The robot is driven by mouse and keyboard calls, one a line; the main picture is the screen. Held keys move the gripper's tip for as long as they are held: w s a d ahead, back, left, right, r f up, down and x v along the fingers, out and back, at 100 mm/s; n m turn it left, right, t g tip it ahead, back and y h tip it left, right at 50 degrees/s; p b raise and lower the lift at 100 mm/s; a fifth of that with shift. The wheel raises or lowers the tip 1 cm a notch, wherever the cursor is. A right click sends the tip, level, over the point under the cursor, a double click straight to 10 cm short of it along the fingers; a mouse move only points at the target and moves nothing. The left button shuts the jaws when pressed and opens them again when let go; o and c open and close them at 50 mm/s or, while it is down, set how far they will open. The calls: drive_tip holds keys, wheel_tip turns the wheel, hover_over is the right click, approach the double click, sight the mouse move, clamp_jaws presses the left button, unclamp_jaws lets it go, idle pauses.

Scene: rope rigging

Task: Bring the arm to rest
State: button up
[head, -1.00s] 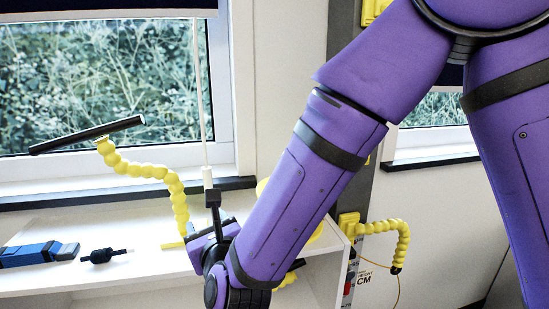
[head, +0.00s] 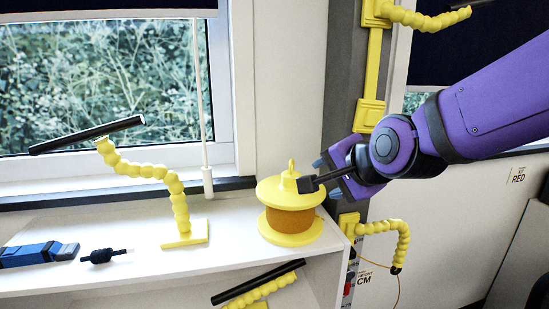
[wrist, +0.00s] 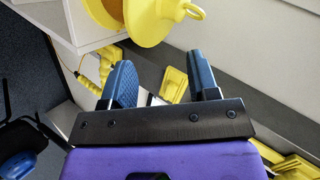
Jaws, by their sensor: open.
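My purple arm reaches in from the right in the head view. My gripper (head: 328,178) is beside the yellow spool on the shelf, at its upper right, in front of the dark post. In the wrist view my gripper (wrist: 164,84) shows two blue fingers spread apart with nothing between them. The yellow spool (head: 290,192) has an orange-brown winding and a ring on top. Part of it also shows in the wrist view (wrist: 145,20), beyond the fingers. I cannot tell from the head view how close the fingers are to the spool.
The white shelf (head: 130,262) holds a yellow jointed stand (head: 178,200) with a black bar, a black connector (head: 104,256) and a blue tool (head: 38,254). Yellow jointed arms stick out from the dark post, above (head: 425,18) and below (head: 385,226) my gripper. Another black bar (head: 258,281) is lower down.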

drive_tip(key=s+d+r+n+g+h, duration=0.1)
drive_tip(key=s+d+n+g+h, duration=0.3)
drive_tip(key=s+d+n, duration=0.5)
drive_tip(key=s+d+g, duration=0.1)
drive_tip(key=s+d, duration=0.8)
drive_tip(key=d, duration=0.2)
drive_tip(key=shift+r+n+h, duration=0.3)
drive_tip(key=shift+r+n, duration=0.05)
drive_tip(key=shift+n, duration=0.05)
